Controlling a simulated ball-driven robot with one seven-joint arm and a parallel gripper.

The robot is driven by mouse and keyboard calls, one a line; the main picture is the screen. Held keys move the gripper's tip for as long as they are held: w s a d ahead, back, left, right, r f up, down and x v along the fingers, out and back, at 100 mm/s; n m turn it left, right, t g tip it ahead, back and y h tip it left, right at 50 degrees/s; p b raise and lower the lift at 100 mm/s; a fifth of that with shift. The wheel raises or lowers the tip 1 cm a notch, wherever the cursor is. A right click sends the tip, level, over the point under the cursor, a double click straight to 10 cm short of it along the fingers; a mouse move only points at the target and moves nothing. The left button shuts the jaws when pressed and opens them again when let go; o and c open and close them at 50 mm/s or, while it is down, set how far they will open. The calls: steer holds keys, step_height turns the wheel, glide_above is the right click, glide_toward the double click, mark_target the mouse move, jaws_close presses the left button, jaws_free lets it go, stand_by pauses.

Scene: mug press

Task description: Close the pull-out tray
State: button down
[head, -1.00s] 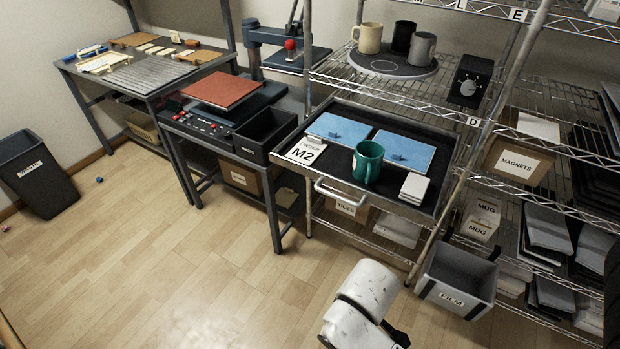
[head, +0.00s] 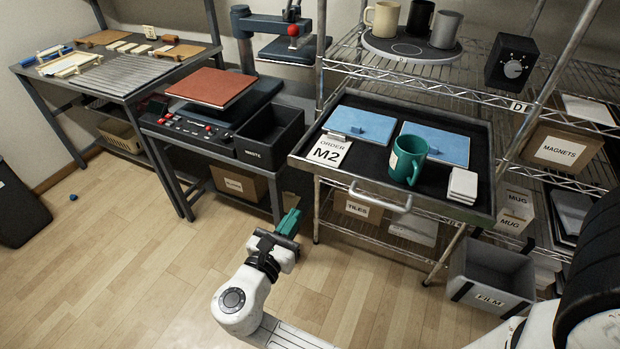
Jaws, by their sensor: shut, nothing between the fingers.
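The pull-out tray (head: 300,160) sticks out from the wire shelf rack toward me, with a metal bar handle (head: 381,200) on its front. On its dark surface are a teal mug (head: 408,160), two blue pads (head: 360,123), a white card marked ORDER M2 (head: 328,152) and a stack of white tiles (head: 462,186). My gripper (head: 291,218) is in front of the tray and to the left of the handle, apart from both. It has teal-green fingers, is shut and holds nothing.
A grey FILM bin (head: 490,279) is on the right below the tray. A press (head: 215,100) and a black waste bin (head: 269,138) stand on a table to the left. Mugs sit on a round plate (head: 410,47) on the shelf above. Floor in front is clear.

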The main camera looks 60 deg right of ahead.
mark_target(355, 119)
steer(key=d, duration=0.9)
steer(key=w+d, duration=0.1)
steer(key=d, duration=0.3)
steer(key=shift+d+p, duration=0.3)
steer(key=shift+d, duration=0.05)
steer(key=shift+d, duration=0.15)
steer(key=shift+d, duration=0.3)
steer(key=d+b, duration=0.3)
steer(key=d, duration=0.6)
steer(key=w+d+b, duration=0.1)
steer(key=d+b, duration=0.2)
steer(key=d, duration=0.6)
steer(key=w+d+b, duration=0.1)
steer(key=d+b, duration=0.2)
steer(key=d, duration=0.6)
steer(key=shift+w+d+f, duration=0.1)
steer(key=shift+d, duration=0.15)
steer(key=shift+d+b, duration=0.45)
steer(key=shift+w+r, duration=0.1)
steer(key=shift+r, duration=0.15)
steer(key=shift+r, duration=0.15)
